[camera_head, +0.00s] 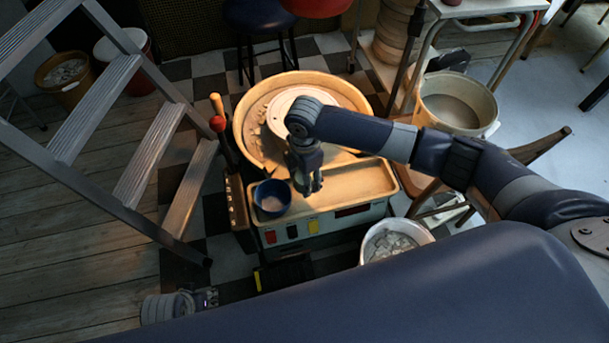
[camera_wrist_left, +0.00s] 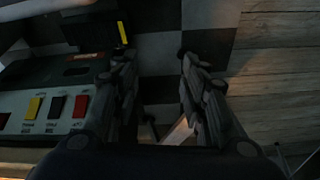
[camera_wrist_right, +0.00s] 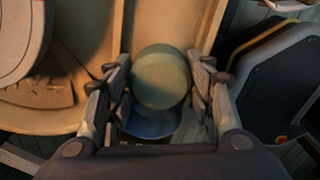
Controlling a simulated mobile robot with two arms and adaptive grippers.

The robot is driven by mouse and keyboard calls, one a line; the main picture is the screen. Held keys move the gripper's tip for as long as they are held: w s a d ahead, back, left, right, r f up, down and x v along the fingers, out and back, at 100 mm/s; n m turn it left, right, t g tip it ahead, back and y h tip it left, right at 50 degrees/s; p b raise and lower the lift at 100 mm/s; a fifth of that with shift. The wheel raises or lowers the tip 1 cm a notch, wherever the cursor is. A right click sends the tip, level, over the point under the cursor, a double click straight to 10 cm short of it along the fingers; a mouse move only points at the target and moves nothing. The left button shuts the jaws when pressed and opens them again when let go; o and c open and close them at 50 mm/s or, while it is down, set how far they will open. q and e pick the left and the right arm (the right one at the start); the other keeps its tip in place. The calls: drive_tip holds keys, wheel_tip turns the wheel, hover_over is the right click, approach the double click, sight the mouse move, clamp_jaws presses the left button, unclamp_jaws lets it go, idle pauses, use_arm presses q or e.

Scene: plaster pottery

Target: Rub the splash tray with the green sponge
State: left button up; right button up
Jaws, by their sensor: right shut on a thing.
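The beige splash tray (camera_head: 365,180) surrounds the pottery wheel (camera_head: 290,105) and has a flat front ledge; part of it shows in the right wrist view (camera_wrist_right: 200,20). My right gripper (camera_head: 308,187) is over the ledge, pointing down. In the right wrist view its fingers are shut on the round green sponge (camera_wrist_right: 161,76). The sponge is hidden in the head view, and I cannot tell whether it touches the tray. My left gripper (camera_head: 212,297) is low at the left; in the left wrist view its fingers (camera_wrist_left: 153,52) are apart with nothing between them.
A blue bowl (camera_head: 272,198) stands at the ledge's left end. A metal stepladder (camera_head: 100,100) is on the left. Buckets stand at the right (camera_head: 460,103) and in front (camera_head: 395,240). Colored switches (camera_head: 292,231) line the wheel's front panel.

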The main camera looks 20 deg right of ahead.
use_arm(q)
drive_tip(key=shift+s+f+p, duration=0.25)
drive_tip(key=shift+f, duration=0.65)
drive_tip(key=shift+s+f+p, duration=0.2)
drive_tip(key=shift+f, duration=0.65)
